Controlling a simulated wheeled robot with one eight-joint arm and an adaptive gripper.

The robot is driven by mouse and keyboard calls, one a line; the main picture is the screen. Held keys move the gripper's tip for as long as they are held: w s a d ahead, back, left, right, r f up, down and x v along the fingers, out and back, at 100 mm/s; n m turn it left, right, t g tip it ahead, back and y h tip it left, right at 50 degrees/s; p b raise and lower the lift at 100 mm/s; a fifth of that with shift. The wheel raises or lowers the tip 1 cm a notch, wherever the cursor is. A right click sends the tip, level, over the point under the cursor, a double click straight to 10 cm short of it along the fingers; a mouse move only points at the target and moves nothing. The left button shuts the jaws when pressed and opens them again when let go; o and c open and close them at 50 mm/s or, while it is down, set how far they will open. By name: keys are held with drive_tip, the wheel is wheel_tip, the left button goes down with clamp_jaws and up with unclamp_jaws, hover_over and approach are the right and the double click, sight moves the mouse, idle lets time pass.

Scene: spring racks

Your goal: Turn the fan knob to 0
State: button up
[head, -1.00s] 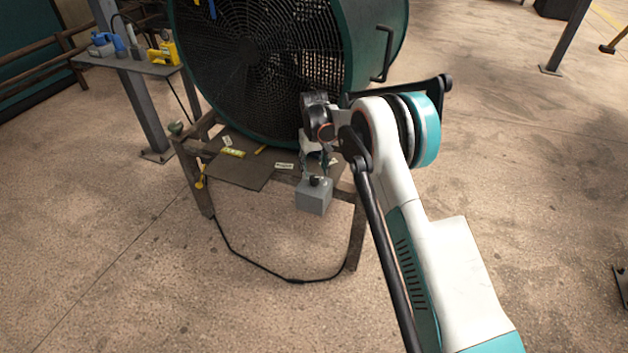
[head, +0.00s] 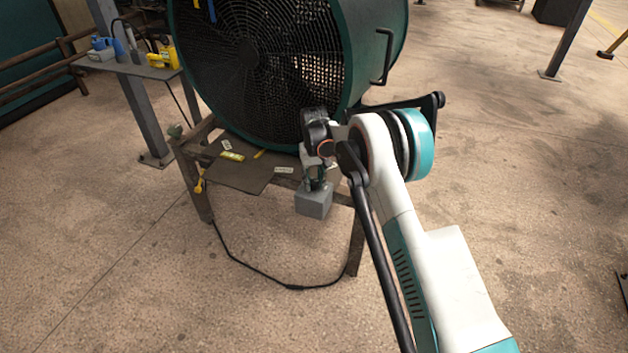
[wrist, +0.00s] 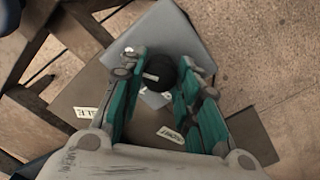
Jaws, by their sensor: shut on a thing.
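The fan knob (wrist: 159,71) is a round black knob on top of a grey control box. The box (head: 313,203) hangs at the front edge of the fan's stand; its flat grey face also shows in the wrist view (wrist: 183,33). My gripper (head: 317,187) points down over the box. In the wrist view my gripper (wrist: 163,72) has its green-padded fingers on both sides of the knob, shut on it. In the head view the knob is hidden by my fingers.
The large round fan (head: 262,65) stands behind my gripper on a wooden frame. A brown board (head: 240,178) with small labels lies on the frame beside the box. A black cable (head: 270,275) loops below. A side shelf (head: 130,66) holds tools at the left.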

drive_tip(key=shift+n, duration=0.3)
drive_tip(key=n+p, duration=0.1)
drive_tip(key=n, duration=0.3)
drive_tip(key=shift+n, duration=0.4)
drive_tip(key=n, duration=0.6)
drive_tip(key=shift+p, duration=0.3)
drive_tip(key=n, duration=0.6)
drive_tip(key=shift+n, duration=0.4)
drive_tip(key=n, duration=0.5)
drive_tip(key=shift+n+p, duration=0.3)
drive_tip(key=o, duration=1.1)
